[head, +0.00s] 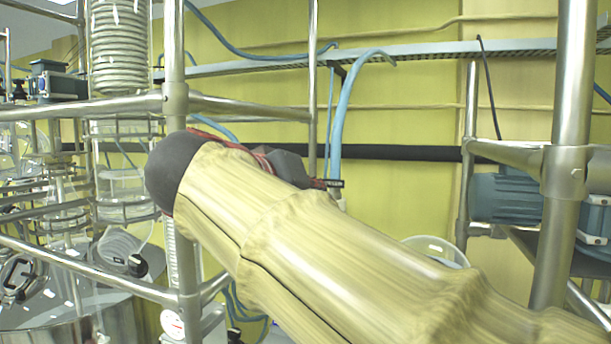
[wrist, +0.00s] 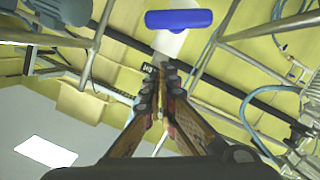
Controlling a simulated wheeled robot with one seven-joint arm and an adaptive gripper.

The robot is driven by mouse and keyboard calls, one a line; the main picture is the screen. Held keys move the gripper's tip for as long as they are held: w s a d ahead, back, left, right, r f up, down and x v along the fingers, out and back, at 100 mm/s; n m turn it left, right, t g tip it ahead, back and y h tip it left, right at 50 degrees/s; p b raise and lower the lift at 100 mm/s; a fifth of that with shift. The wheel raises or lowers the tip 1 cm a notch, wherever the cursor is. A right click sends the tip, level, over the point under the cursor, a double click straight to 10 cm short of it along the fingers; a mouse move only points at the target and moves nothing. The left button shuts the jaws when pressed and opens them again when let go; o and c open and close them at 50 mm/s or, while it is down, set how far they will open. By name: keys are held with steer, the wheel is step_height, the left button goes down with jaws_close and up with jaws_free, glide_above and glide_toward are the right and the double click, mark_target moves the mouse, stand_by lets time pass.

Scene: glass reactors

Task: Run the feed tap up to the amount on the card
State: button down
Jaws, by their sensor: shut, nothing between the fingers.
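My gripper (wrist: 160,76) is shut and empty in the wrist view, its two fingers meeting at the tips. A blue bar-shaped handle (wrist: 178,20) on a pale white body (wrist: 170,43) shows just beyond the fingertips; it looks like the feed tap. The fingertips overlap the lower end of the white body in the picture; I cannot tell whether they touch it. In the head view my arm hides most of the gripper and the tap handle. I can make out no card with an amount in either view.
Steel frame posts (head: 575,110) and rails (head: 75,270) surround my arm. A coiled glass condenser (head: 118,45) and glass vessels stand at left. A blue hose (head: 345,110) hangs behind the arm. A blue-grey motor (head: 505,198) is at right.

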steer(key=f, duration=0.1)
steer(key=d+f, duration=0.1)
steer(key=s+f, duration=0.1)
steer(key=shift+d, duration=0.2)
steer(key=shift+d+f, duration=0.1)
steer(key=shift+f, duration=0.1)
steer(key=shift+d+b, duration=0.15)
steer(key=shift+b, duration=0.6)
